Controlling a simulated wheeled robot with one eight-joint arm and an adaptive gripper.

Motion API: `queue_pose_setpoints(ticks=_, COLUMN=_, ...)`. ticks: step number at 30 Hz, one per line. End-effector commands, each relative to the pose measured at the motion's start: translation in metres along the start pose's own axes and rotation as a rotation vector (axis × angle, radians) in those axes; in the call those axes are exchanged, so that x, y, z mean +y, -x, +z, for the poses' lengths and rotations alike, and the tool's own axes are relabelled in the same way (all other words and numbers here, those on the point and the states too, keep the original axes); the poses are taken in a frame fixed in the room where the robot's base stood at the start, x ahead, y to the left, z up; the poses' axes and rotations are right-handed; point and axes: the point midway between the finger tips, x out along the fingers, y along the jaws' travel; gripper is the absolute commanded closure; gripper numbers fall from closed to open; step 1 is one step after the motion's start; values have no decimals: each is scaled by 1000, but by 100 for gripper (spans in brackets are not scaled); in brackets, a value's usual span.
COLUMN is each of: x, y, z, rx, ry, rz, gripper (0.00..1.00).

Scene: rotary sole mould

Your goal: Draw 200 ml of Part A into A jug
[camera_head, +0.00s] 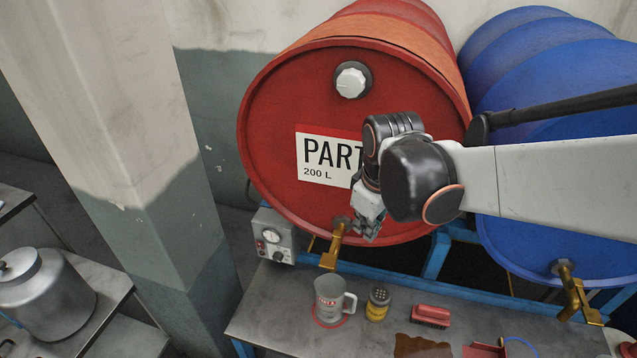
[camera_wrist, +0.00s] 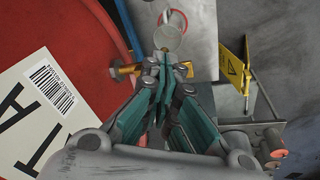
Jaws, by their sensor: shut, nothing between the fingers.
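The red drum (camera_head: 290,120) lies on its side with a white label reading "PART" and "200 L"; my arm hides the rest of the label. Its brass tap (camera_head: 332,250) sticks out low on the front and also shows in the wrist view (camera_wrist: 124,72).
A gauge box (camera_head: 275,238) sits left of the tap. A yellow-and-black shaker (camera_head: 377,303), a red brush-like block (camera_head: 431,315) and a brown spill (camera_head: 420,346) are right of the jug. A yellow sign (camera_wrist: 235,67) shows in the wrist view.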

Motion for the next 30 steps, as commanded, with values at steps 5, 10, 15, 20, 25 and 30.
queue_pose_setpoints(ticks=5, x=4, y=30, z=-36, rx=-68, ry=155, rz=-54, gripper=100)
queue_pose_setpoints(ticks=10, x=-4, y=35, z=-59, rx=-115, ry=297, rz=-104, gripper=100)
queue_pose_setpoints(ticks=15, x=-29, y=31, z=-74, rx=-127, ry=425, rz=-143, gripper=100)
queue_pose_setpoints(ticks=20, x=-41, y=27, z=-77, rx=-127, ry=477, rz=-158, gripper=100)
queue_pose_setpoints(ticks=25, x=-41, y=26, z=-77, rx=-127, ry=478, rz=-158, gripper=100)
queue_pose_setpoints(ticks=30, x=-42, y=25, z=-77, rx=-127, ry=477, rz=-158, gripper=100)
